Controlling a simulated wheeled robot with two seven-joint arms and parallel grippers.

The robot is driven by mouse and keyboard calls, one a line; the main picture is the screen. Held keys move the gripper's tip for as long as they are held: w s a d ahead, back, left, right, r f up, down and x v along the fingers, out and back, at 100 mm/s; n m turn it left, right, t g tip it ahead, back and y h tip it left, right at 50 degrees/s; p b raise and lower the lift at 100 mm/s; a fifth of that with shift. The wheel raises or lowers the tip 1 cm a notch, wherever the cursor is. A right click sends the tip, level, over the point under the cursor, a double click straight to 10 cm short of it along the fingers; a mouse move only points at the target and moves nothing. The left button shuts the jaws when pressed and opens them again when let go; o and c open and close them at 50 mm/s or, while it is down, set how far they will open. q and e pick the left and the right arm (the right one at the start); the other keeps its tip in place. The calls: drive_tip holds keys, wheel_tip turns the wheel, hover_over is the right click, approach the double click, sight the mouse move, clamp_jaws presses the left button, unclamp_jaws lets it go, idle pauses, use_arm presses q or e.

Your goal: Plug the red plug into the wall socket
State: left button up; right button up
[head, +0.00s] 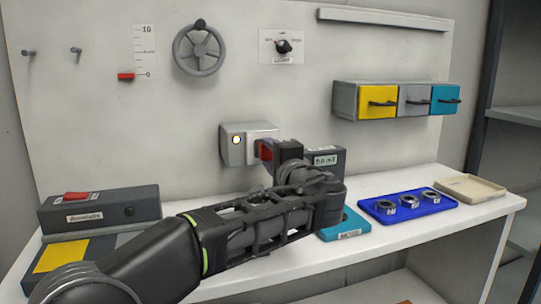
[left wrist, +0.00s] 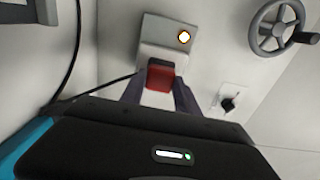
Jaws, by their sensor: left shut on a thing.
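The red plug (head: 265,149) is at the face of the wall socket (head: 234,146), a grey box with a lit yellow lamp. My left gripper (head: 272,152) is shut on the red plug. In the left wrist view the red plug (left wrist: 160,76) sits between my two fingers, directly against the white face of the socket (left wrist: 165,35). No gap between plug and socket shows there, but I cannot tell how deep it sits. A dark cable runs off to the left in that view. My right gripper is not in view.
A display device (head: 325,160) stands behind my left wrist. A blue tray (head: 408,212) with rings and a beige tray (head: 470,188) lie to the right. A dark box with a red switch (head: 100,207) stands at left. Drawers (head: 345,98) and a handwheel (head: 199,48) are above.

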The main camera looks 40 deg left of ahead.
use_arm(q)
drive_tip(key=shift+b, duration=0.45)
idle(0.7)
drive_tip(key=shift+w+a, duration=0.3)
drive_tip(key=shift+a, duration=0.2)
idle(0.5)
drive_tip(key=o, duration=1.3)
drive_tip(key=shift+o, duration=0.2)
drive_tip(key=shift+d, duration=0.15)
drive_tip(key=v, duration=0.7)
drive_tip(key=shift+s+d, duration=0.25)
